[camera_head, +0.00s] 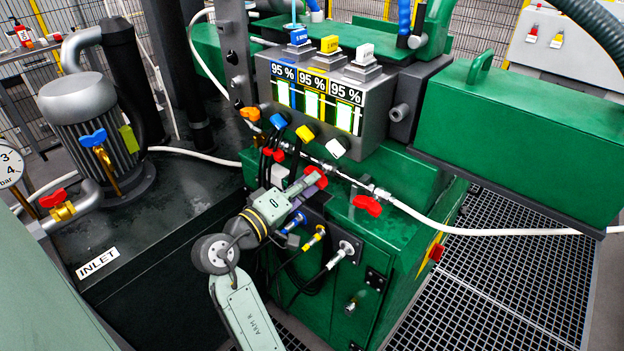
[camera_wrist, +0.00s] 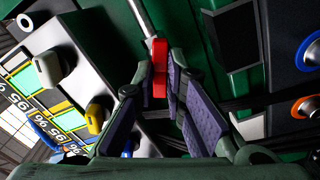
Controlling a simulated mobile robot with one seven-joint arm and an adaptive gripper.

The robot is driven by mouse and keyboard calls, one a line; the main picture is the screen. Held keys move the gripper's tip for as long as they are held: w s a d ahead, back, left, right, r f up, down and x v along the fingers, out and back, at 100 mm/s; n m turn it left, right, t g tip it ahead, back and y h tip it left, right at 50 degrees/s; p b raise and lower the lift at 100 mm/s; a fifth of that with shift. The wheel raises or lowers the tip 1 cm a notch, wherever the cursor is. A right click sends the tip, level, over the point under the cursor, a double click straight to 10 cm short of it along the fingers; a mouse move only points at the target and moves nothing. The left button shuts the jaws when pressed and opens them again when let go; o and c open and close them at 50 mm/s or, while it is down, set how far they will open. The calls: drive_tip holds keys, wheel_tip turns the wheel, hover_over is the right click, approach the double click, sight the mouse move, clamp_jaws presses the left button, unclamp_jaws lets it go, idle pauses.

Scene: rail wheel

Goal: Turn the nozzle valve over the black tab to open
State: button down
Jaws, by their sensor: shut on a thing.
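My gripper (camera_head: 308,184) is at the front of the green machine, just below the grey panel with the 95 % gauges. In the wrist view its purple-padded fingers (camera_wrist: 157,98) stand on either side of a red valve handle (camera_wrist: 160,66) and are shut on it. The red handle (camera_head: 318,174) also shows at the fingertips in the head view. A thin grey pipe (camera_wrist: 141,20) runs up from the handle in the wrist view. I cannot make out a black tab for certain; the fingers hide part of the valve.
Another red handle (camera_head: 367,205) sits on the pipe to the right. Blue, yellow and white knobs (camera_head: 306,133) line the panel's lower edge, just above my gripper. Hose couplings (camera_head: 342,254) stick out below right. A white hose (camera_head: 480,229) crosses to the right.

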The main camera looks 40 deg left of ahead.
drive_tip(key=shift+n, duration=0.5)
drive_tip(key=n, duration=0.3)
drive_tip(key=c, duration=2.1)
unclamp_jaws()
drive_tip(key=shift+n, duration=0.6)
drive_tip(key=o, duration=0.6)
drive_tip(key=shift+s+a, duration=0.15)
drive_tip(key=shift+s, duration=1.6)
drive_tip(key=shift+s+a, duration=0.1)
drive_tip(key=shift+s, duration=1.65)
